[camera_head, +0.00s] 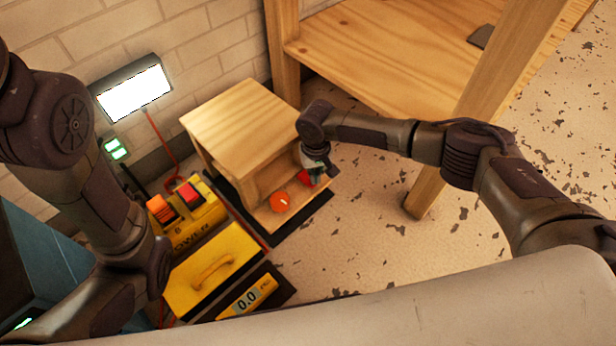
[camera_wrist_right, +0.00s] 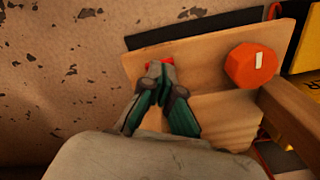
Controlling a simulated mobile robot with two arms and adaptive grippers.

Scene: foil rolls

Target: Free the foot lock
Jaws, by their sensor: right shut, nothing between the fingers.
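A low wooden cabinet (camera_head: 240,122) stands on the floor with an open lower shelf at its front. On that shelf board (camera_wrist_right: 222,110) sits an orange-red hexagonal piece with a white mark (camera_head: 279,201), seen larger in the right wrist view (camera_wrist_right: 252,66). A smaller red piece (camera_head: 304,177) lies at the board's other end, mostly hidden by my right gripper (camera_head: 316,176). In the right wrist view the gripper's fingertips (camera_wrist_right: 160,72) are together at this red piece (camera_wrist_right: 168,62), with nothing held between them. I cannot tell which piece is the foot lock. My left gripper is out of view.
A display reading 0.0 (camera_head: 252,296) is in front. A wooden table (camera_head: 400,55) stands behind, its leg right of the cabinet. Speckled floor (camera_head: 365,205) is free between.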

